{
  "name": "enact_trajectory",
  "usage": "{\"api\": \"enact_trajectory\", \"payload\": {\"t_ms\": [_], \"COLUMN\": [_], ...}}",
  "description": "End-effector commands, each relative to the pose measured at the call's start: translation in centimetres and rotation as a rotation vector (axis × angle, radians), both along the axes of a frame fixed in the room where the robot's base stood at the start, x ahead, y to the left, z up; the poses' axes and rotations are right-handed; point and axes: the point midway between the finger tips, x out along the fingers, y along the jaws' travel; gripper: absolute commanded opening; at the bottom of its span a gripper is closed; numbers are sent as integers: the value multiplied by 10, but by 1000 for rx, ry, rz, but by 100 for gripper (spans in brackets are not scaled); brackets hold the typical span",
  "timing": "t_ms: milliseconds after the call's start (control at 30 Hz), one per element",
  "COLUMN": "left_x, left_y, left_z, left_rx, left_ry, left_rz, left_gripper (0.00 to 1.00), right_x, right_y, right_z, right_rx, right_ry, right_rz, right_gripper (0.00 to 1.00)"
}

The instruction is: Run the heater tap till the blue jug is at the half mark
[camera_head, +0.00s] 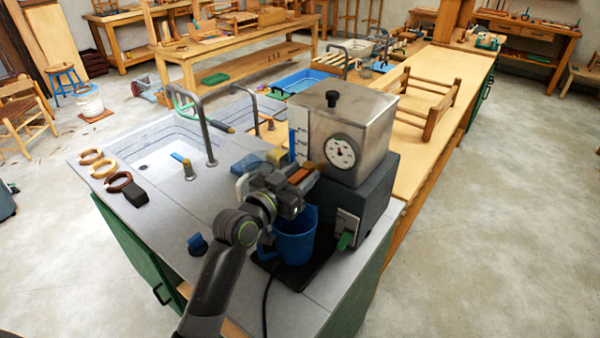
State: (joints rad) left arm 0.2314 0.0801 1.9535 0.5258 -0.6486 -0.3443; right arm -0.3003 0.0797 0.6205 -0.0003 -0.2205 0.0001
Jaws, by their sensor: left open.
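The heater (360,125) is a steel tank with a round dial, a black lid knob and a white-and-blue level strip, on a dark base. The blue jug (294,245) stands upright on a black tray (312,270) in front of it. Its mouth is partly covered by my left gripper, and its water level and half mark cannot be made out. My left gripper (304,182) is open above the jug, close to the tank's lower front. An orange-brown piece (301,174), perhaps the tap's handle, shows at its fingers; contact is unclear. The spout is hidden. My right gripper is out of view.
A sink (160,150) with bent taps lies left. Brown rings (104,168) and a small blue-topped knob (197,244) are on the counter. A black cable runs off the front. A wooden frame (430,100) stands behind.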

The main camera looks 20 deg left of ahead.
Motion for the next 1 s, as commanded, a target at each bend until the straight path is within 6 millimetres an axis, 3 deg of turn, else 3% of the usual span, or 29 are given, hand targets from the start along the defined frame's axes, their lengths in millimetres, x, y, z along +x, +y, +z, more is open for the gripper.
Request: {"api": "enact_trajectory", "payload": {"t_ms": [267,567,1000], "left_x": [1,1,1], "left_y": [0,0,1], "left_z": [0,0,-3], "left_rx": [0,0,4], "left_ry": [0,0,1], "left_rz": [0,0,-23], "left_gripper": [40,1,0], "right_x": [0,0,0], "right_y": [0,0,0], "right_z": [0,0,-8], "right_rx": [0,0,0], "right_ry": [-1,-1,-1], "right_rz": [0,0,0], "right_gripper": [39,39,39]}}
